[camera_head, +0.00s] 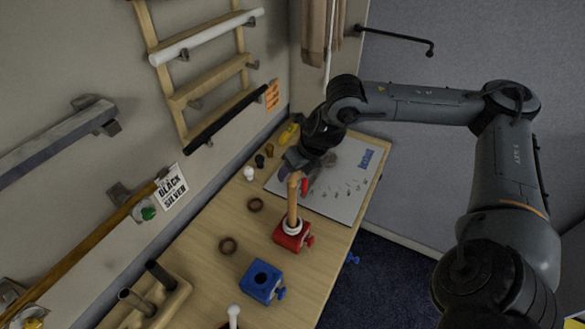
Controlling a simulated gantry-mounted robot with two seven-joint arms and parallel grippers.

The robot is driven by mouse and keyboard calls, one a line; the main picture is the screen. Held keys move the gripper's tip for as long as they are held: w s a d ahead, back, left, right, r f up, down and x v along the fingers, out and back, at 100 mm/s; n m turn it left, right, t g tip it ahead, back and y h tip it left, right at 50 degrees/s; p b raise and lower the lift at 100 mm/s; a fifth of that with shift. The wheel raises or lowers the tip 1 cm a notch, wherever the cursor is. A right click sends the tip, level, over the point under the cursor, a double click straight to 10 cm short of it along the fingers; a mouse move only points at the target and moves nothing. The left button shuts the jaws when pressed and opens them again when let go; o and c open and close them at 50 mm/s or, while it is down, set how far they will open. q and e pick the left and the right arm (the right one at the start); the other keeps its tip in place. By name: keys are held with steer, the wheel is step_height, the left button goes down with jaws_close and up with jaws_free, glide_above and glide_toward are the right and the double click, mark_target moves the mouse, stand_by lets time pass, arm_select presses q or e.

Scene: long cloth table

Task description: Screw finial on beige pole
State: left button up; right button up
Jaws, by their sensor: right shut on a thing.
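The beige pole (292,210) stands nearly upright in a red clamp block (291,237), with a pale collar around its foot. My right gripper (296,167) is at the top of the pole, shut on a wood-coloured piece (294,178) there. The fingers mostly hide this piece, so I cannot tell whether it is the finial or the pole's end, or how they are joined. A white finial (249,173), a black finial (260,161) and a brown one (269,150) stand on the table left of the gripper. My left gripper is not in view.
A blue clamp block (262,281) is empty in front of the red one. Two rings (255,204) lie on the wooden table (205,230). A printed white sheet (345,205) lies behind the pole. A rack (205,65) and rods hang on the left wall. A wooden holder (170,300) stands front left.

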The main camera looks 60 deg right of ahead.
steer(key=m+h+p, duration=0.1)
steer(key=m+p, duration=0.1)
steer(key=p, duration=0.1)
steer(key=m+h+p, duration=0.1)
steer(key=m+p, duration=0.1)
steer(key=p, duration=0.1)
steer(key=m+p, duration=0.2)
steer(key=p, duration=0.1)
steer(key=shift+a+r+m+g+h, duration=0.1)
steer(key=shift+r+m+g+h, duration=0.2)
steer(key=shift+m+g+h, duration=0.1)
steer(key=shift+f+m+p, duration=0.15)
steer(key=shift+m+p, duration=0.45)
steer(key=shift+f, duration=0.1)
steer(key=o, duration=1.1)
steer(key=shift+c, duration=0.2)
